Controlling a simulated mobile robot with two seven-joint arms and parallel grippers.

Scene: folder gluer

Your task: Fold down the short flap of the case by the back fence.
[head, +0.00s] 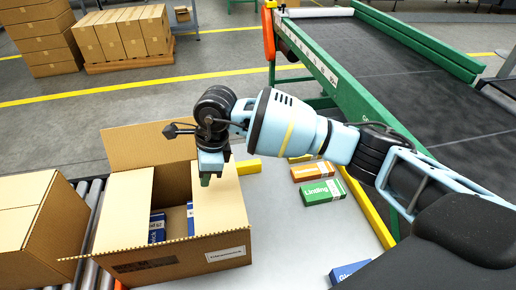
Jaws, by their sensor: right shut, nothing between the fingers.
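An open brown cardboard case (200,258) stands at the lower left with blue boxes (157,230) inside. Its long far flap (150,147) stands up and leans back. Its left short flap (123,208) and right short flap (222,210) both appear to lie inward over the opening, leaving a gap between them. A short yellow bar (248,167), perhaps part of the back fence, shows behind the case. My right gripper (208,180) is shut and empty, pointing down at the far end of the right short flap; contact is unclear. My left gripper is out of view.
A green box (323,192), an orange box (312,171) and a blue box (348,272) lie on the grey table (290,240) beside a yellow rail (368,208). Another case (35,225) sits on rollers at left. A green-framed conveyor (345,85) lies behind.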

